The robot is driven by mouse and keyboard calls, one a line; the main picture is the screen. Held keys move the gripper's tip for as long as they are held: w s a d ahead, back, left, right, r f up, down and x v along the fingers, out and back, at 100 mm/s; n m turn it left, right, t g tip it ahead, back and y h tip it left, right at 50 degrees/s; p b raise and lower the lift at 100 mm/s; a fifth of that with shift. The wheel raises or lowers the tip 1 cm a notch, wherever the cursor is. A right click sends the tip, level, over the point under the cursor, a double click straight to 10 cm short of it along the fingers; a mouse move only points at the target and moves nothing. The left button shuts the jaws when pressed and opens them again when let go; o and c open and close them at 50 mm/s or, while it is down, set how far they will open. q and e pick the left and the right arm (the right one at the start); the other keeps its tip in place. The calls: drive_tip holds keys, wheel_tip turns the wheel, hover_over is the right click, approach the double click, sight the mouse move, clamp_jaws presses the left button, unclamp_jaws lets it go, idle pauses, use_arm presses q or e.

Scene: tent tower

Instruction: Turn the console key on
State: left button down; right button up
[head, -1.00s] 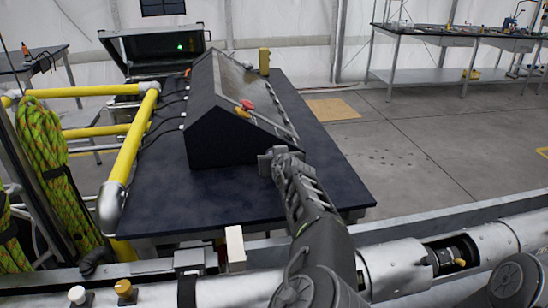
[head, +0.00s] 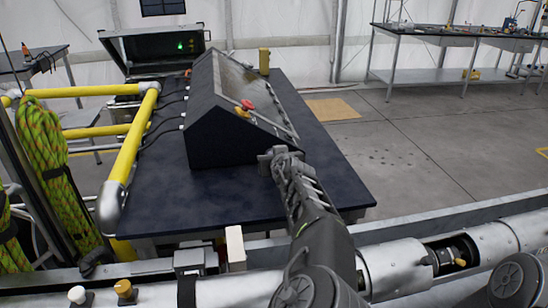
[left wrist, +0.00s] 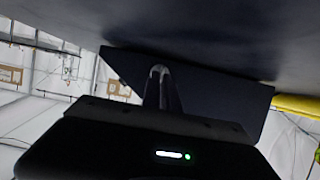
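The dark wedge-shaped console (head: 215,130) stands on the dark blue table. Its sloped panel carries a red button (head: 247,104) on a yellow base. I cannot make out the key in either view. My left gripper (head: 280,154) is beside the console's near right corner, low over the table; I cannot tell whether they touch. In the left wrist view the gripper's fingers (left wrist: 161,78) show as one narrow prong in front of a dark face of the console (left wrist: 225,95). Whether they are parted is unclear, and nothing held is visible. My right gripper is out of view.
The dark blue table (head: 150,206) is bare in front of the console. A yellow rail (head: 130,140) runs along its left side, and cables lead to the console there. A yellow cylinder (head: 264,60) stands behind the console. An open case (head: 150,50) with a green light is farther back.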

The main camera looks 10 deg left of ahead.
use_arm(q)
drive_tip(key=shift+d+m, duration=0.1)
drive_tip(key=shift+m, duration=0.2)
drive_tip(key=shift+w+d+m+y+b, duration=0.1)
drive_tip(key=shift+m+y+b, duration=0.3)
drive_tip(key=shift+m+y, duration=0.2)
drive_tip(key=shift+w+d+f+m+g+y+b, duration=0.1)
drive_tip(key=shift+d+m+g+y+b, duration=0.1)
drive_tip(key=shift+m+y+b, duration=0.45)
drive_tip(key=shift+d+f+m+g+y+b, duration=0.1)
drive_tip(key=shift+m+g+y+b, duration=0.2)
drive_tip(key=shift+m, duration=0.55)
drive_tip(key=shift+r, duration=0.1)
drive_tip(key=c, duration=1.6)
unclamp_jaws()
drive_tip(key=b+v, duration=0.1)
drive_tip(key=v, duration=0.6)
drive_tip(key=shift+b, duration=0.3)
drive_tip(key=shift+s+d, duration=0.2)
drive_tip(key=shift+s, duration=0.15)
